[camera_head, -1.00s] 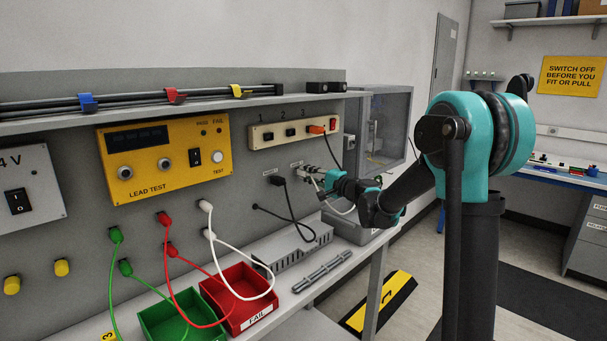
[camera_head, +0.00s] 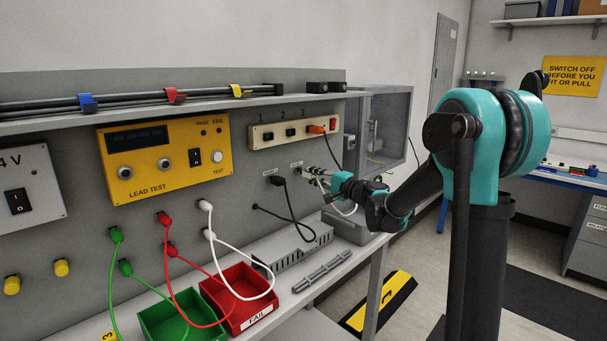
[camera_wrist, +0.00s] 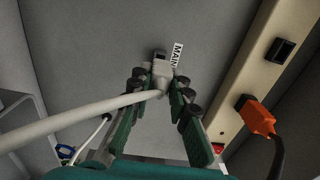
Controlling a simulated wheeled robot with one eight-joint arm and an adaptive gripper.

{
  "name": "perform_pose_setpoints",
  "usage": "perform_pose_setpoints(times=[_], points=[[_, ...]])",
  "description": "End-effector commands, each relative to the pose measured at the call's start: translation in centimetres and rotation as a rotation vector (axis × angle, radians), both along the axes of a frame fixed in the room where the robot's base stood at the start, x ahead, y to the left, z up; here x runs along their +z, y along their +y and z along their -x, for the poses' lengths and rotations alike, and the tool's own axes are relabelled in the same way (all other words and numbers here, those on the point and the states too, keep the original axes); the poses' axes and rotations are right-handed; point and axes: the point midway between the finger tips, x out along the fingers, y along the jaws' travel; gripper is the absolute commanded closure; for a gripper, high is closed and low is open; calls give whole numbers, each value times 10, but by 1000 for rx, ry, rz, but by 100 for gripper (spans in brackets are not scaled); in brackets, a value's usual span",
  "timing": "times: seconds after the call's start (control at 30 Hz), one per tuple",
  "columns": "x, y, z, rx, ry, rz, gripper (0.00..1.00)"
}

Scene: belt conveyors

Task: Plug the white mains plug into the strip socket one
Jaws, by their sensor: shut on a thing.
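The white mains plug (camera_wrist: 161,76) is between the fingers of my gripper (camera_wrist: 160,88), which is shut on it. Its white cable runs off to the left of the wrist view. The plug points at the grey panel beside a MAINS label (camera_wrist: 177,54); I cannot tell if its tip touches the small grey fitting there. In the head view my gripper (camera_head: 318,174) is below the right end of the cream socket strip (camera_head: 254,143). Strip socket one (camera_head: 267,135), at the left under the 1, is empty. Socket two (camera_head: 290,132) is empty; an orange plug (camera_head: 317,129) is at socket three.
A black plug (camera_head: 278,181) with a hanging cable is in the panel left of my gripper. A shelf (camera_head: 210,102) runs above the strip. A grey slotted box (camera_head: 292,250) and red bin (camera_head: 262,306) are on the bench. Red, green and white leads hang at left.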

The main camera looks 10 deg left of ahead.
Motion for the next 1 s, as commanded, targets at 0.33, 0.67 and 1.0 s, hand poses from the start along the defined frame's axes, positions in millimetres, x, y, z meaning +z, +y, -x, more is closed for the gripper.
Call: perform_pose_setpoints(times=[0.33, 0.67, 1.0], points=[[0, -13, 10, -1, 0, 0, 100], [0, -19, 15, 0, 0, 0, 100], [13, -20, 14, 0, 1, 1, 100]])
